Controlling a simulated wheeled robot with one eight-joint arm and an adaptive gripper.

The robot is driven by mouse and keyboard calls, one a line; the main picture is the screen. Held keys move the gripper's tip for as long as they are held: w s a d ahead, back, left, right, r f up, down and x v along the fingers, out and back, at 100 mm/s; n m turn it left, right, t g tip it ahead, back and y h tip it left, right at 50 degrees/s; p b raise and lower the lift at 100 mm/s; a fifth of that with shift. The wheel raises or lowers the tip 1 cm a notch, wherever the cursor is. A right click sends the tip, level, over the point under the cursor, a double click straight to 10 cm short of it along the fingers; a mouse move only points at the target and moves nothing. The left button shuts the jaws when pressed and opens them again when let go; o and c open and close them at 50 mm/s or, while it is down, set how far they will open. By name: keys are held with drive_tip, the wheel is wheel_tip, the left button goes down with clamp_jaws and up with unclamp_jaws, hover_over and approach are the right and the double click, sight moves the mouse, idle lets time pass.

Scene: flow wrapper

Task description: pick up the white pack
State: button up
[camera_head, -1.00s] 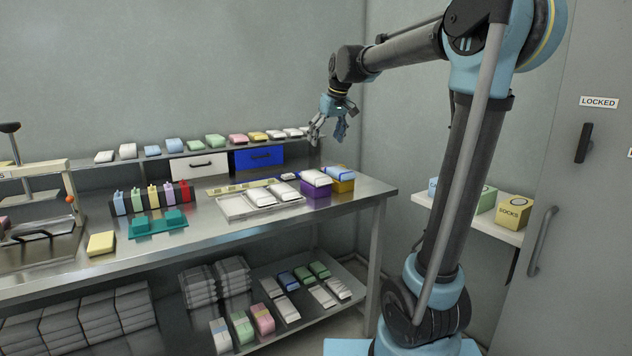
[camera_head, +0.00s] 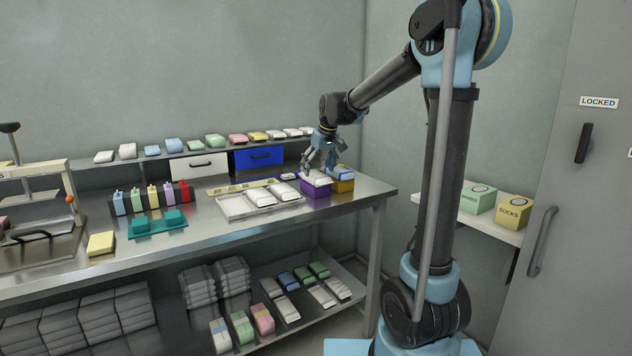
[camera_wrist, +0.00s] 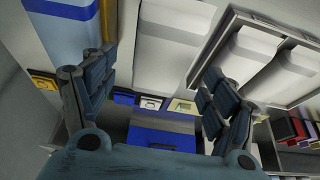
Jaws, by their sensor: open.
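A white pack (camera_head: 317,180) lies on top of the purple box (camera_head: 316,190) near the right end of the steel table. My gripper (camera_head: 324,165) is open, close above this pack, with fingers pointing down. In the wrist view the white pack (camera_wrist: 172,50) fills the middle, seen between the two open fingers of my gripper (camera_wrist: 157,78). I cannot tell whether the fingers touch it. Two more white packs (camera_head: 284,192) lie in the grey tray (camera_head: 236,211) to the left.
A blue-and-white pack (camera_head: 340,173) lies on the yellow box (camera_head: 345,185) close on the right. Behind are a blue drawer (camera_head: 259,159) and a shelf with a row of packs. A teal tray (camera_head: 158,225) stands farther left. Bare tabletop (camera_head: 215,236) lies in front.

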sight(316, 173)
drive_tip(key=shift+x, duration=1.6)
drive_tip(key=shift+r, duration=0.1)
drive_tip(key=c, duration=1.2)
drive_tip(key=shift+o, duration=0.2)
wheel_tip(316, 173, up, 10)
